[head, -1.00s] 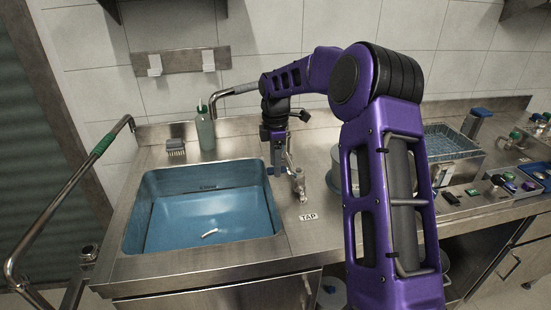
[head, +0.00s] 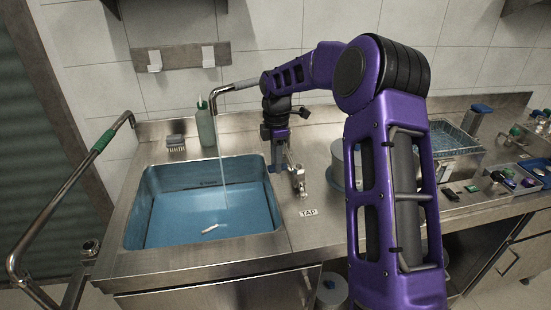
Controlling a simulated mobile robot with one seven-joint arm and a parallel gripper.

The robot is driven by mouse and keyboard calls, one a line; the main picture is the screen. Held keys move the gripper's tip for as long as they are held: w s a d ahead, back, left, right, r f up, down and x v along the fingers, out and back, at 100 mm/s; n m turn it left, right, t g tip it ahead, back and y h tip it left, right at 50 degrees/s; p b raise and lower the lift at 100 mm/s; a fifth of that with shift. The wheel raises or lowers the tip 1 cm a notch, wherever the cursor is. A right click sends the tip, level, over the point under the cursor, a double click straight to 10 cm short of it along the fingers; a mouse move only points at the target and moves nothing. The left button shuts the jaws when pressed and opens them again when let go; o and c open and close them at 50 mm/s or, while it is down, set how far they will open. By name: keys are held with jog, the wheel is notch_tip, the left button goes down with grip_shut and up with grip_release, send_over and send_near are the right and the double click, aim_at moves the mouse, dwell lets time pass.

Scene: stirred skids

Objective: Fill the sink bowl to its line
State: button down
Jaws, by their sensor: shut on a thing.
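The sink bowl (head: 150,190) is a blue-lined basin set in the steel counter at the left. A thin stream of water (head: 222,150) falls from the spout (head: 232,87) into it. A small dark marking shows on the bowl's back wall; I cannot read it or tell the water level against it. A small white piece (head: 210,229) is in the bowl. The metal tap control (head: 298,182) stands right of the bowl, behind a TAP label (head: 308,212). My gripper (head: 282,170) points down beside it, shut on what appears to be its lever; the fingertips are partly hidden.
A green bottle (head: 205,125) and a brush (head: 176,143) stand behind the bowl. A wire basket (head: 450,140) and trays crowd the right. A rail (head: 65,200) is at left.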

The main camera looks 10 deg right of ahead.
jog(key=s+d+n, duration=0.3)
jog(key=s+n, duration=0.2)
jog(key=n, duration=0.5)
dwell(0.3)
jog(key=shift+a, duration=0.1)
dwell(0.7)
